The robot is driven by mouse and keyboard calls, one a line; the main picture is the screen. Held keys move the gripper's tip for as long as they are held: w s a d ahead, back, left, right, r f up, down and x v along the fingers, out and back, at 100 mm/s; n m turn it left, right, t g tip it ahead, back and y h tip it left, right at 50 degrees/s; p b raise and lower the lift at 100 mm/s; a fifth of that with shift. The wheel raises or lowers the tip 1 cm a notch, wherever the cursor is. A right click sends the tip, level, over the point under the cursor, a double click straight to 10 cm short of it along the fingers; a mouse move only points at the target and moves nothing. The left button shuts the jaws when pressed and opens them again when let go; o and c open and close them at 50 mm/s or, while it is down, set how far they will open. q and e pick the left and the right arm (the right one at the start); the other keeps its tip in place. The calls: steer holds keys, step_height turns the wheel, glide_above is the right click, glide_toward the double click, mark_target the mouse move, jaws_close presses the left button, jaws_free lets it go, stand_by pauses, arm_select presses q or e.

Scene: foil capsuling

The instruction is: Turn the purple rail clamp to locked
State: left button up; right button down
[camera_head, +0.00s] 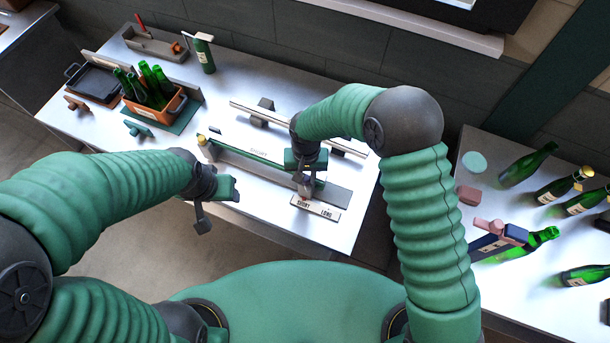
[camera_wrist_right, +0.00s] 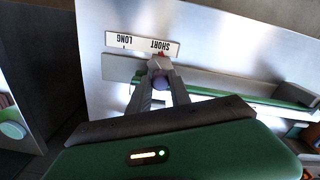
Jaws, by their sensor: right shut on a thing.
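The purple rail clamp (camera_wrist_right: 161,79) shows as a small purplish knob between my right fingertips in the right wrist view. My right gripper (camera_wrist_right: 160,86) is shut on it, at the green rail beside a white SHORT/LONG label (camera_wrist_right: 143,43). In the head view my right gripper (camera_head: 304,186) reaches down to the near right end of the rail and mostly hides the clamp. The label (camera_head: 315,207) lies just in front of it. My left gripper (camera_head: 203,220) hangs at the table's front edge, apart from the rail; its jaw opening is unclear.
The green rail fixture (camera_head: 255,172) runs across the table. An orange crate (camera_head: 157,113) of green bottles, a black tray (camera_head: 94,84) and a standing bottle (camera_head: 204,56) are at the left. Several bottles lie on the right table (camera_head: 482,186).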

steer(key=n, duration=0.3)
steer(key=shift+w+d+r+n, duration=0.1)
steer(key=shift+w+r+n, duration=0.05)
steer(key=shift+n, duration=0.15)
steer(key=n, duration=0.3)
steer(key=shift+n, duration=0.3)
steer(key=n, duration=0.3)
steer(key=shift+w+r+n, duration=0.1)
steer(key=shift+n, duration=0.3)
steer(key=n, duration=0.3)
steer(key=shift+n, duration=0.3)
steer(key=n+p, duration=0.1)
steer(key=n, duration=0.5)
steer(key=shift+w+d, duration=0.1)
steer(key=shift+w, duration=0.05)
steer(key=n+p, duration=0.1)
steer(key=n, duration=0.5)
steer(key=shift+n+p, duration=0.3)
steer(key=shift+n, duration=0.1)
